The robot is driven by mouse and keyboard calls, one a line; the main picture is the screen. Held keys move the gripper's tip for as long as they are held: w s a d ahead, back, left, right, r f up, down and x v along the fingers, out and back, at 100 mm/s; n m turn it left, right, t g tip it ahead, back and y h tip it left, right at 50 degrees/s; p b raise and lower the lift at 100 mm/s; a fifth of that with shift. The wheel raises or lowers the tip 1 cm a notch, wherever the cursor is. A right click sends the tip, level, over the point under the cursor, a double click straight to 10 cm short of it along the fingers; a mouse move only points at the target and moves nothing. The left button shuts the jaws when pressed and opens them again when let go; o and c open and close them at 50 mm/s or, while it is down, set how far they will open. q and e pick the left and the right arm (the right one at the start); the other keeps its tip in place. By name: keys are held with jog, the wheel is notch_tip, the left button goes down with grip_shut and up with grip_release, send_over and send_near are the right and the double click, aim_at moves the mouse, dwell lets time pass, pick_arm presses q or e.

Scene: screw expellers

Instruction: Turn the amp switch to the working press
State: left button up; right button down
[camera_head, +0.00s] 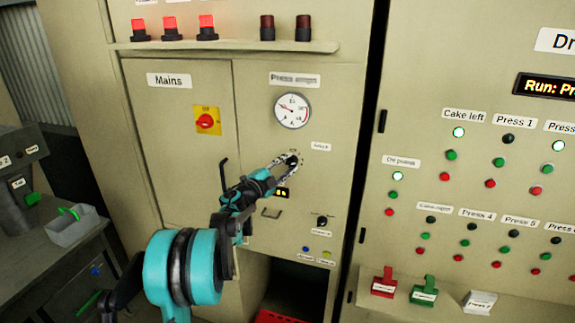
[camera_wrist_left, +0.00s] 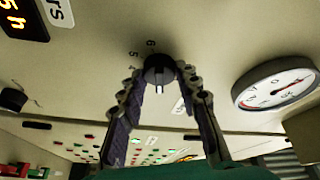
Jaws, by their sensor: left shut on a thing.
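The amp switch is a small black rotary knob (camera_head: 292,160) on the beige cabinet, below the round "Press amps" gauge (camera_head: 292,110). In the left wrist view the knob (camera_wrist_left: 158,68) has a white pointer mark, and the digits 5 and 6 show beside it. My left gripper (camera_head: 287,163) reaches up to the panel with its fingers around the knob. In the left wrist view its fingertips (camera_wrist_left: 160,76) close on both sides of the knob. The fingers hide part of the dial, so the pointed-to number is unclear. The gauge also shows there (camera_wrist_left: 277,84). My right gripper is not in view.
A red mains switch (camera_head: 207,121) is to the left. A panel of press buttons (camera_head: 498,162) stands to the right. A grey bin (camera_head: 72,226) is on the left bench.

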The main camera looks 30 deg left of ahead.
pick_arm(q)
jog(key=shift+m, duration=0.3)
dwell(0.4)
jog(key=o, duration=1.1)
jog(key=shift+s, duration=0.1)
jog(key=s, duration=0.4)
jog(key=s+a, duration=0.1)
jog(key=s, duration=0.2)
jog(key=s+f, duration=0.1)
jog(key=s, duration=0.3)
jog(key=shift+s+a, duration=0.3)
jog(key=shift+s, duration=0.05)
jog(key=shift+r, duration=0.1)
